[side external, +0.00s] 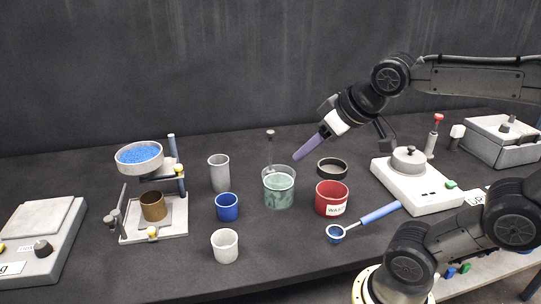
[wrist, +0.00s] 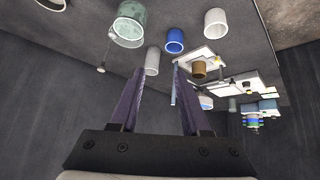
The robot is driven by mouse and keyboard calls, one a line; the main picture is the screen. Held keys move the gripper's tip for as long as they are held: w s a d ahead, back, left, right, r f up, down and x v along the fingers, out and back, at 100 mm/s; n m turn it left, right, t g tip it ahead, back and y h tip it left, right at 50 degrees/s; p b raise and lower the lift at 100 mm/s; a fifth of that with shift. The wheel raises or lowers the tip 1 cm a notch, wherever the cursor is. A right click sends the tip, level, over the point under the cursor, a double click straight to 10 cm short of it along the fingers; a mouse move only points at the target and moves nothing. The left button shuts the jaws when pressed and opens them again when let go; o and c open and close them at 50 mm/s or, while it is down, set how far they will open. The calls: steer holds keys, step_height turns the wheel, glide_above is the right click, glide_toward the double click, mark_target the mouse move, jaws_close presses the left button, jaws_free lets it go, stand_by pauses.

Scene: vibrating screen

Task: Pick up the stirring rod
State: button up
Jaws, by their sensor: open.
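The stirring rod (side external: 270,134) stands upright in the glass beaker (side external: 279,192) with greenish contents. Its thin stem and dark knob rise above the rim, while its lower end is hard to see. In the wrist view the rod (wrist: 101,67) shows small beside the beaker (wrist: 130,22), left of my fingers. My gripper (side external: 296,156) has purple fingers pointing down and left, to the right of the rod's upper part in the side view, apart from it. In the wrist view the gripper (wrist: 159,68) is open, with nothing between the fingers.
A red waste cup (side external: 331,200) and a black ring dish (side external: 332,168) stand right of the beaker. A grey cylinder (side external: 219,174), a blue cup (side external: 227,207) and a white cup (side external: 225,246) stand left. A blue-handled scoop (side external: 380,213) lies in front.

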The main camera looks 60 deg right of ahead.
steer(key=w+d+m+t+h, duration=0.2)
steer(key=w+d+t+h, duration=0.25)
steer(key=w+d, duration=1)
steer(key=t+y, duration=0.1)
steer(key=t, duration=0.4)
glide_above(271, 144)
steer(key=v, duration=0.4)
steer(key=f, duration=0.2)
step_height(271, 144, down, 15)
steer(key=shift+t+y, duration=0.25)
steer(key=shift+x, duration=2.3)
steer(key=shift+d+f, duration=0.1)
steer(key=shift+d, duration=0.05)
steer(key=shift+s, duration=0.1)
jaws_close()
